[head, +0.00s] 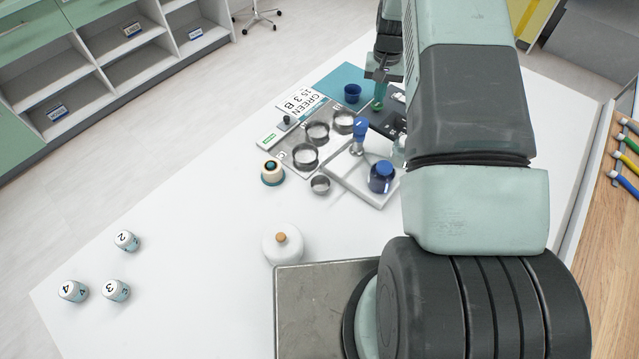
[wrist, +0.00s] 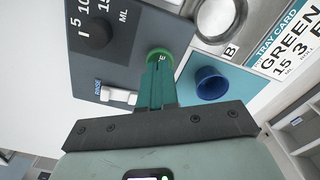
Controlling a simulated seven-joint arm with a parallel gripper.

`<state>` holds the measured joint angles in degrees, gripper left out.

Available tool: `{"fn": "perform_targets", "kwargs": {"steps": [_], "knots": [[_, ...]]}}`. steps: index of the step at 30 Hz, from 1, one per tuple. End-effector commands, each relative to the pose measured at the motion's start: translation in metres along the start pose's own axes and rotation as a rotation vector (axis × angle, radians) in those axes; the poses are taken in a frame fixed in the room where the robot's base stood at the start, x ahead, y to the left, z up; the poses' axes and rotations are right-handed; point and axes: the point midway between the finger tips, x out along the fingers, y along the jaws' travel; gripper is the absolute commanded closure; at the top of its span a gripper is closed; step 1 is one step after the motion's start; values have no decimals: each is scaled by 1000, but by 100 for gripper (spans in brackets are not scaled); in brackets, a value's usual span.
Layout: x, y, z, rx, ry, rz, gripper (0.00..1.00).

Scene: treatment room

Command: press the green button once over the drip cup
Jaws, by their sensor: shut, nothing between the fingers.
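The green button (wrist: 158,53) is a round green cap at the edge of a dark dispenser panel (wrist: 125,30). In the head view the green button (head: 377,105) shows just below my gripper (head: 378,80). My gripper (wrist: 160,66) is shut and empty. Its green fingertips overlap the button's near side in the wrist view; I cannot tell whether they touch it. A blue cup (wrist: 210,84), likely the drip cup, stands on a teal mat (wrist: 243,84) just right of the fingers. In the head view the blue cup (head: 352,93) is left of the gripper.
The panel has a black knob (wrist: 96,33) marked in ML and a white rinse switch (wrist: 117,96). A tray card (head: 300,103) reads GREEN, 15, 3, B. The table's left is mostly clear around numbered jars (head: 116,291).

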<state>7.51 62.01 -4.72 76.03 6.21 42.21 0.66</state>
Motion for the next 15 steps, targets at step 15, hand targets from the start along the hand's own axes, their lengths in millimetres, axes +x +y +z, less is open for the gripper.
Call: {"fn": "perform_targets", "kwargs": {"steps": [15], "knots": [[19,0,0,0,0,0,100]]}}
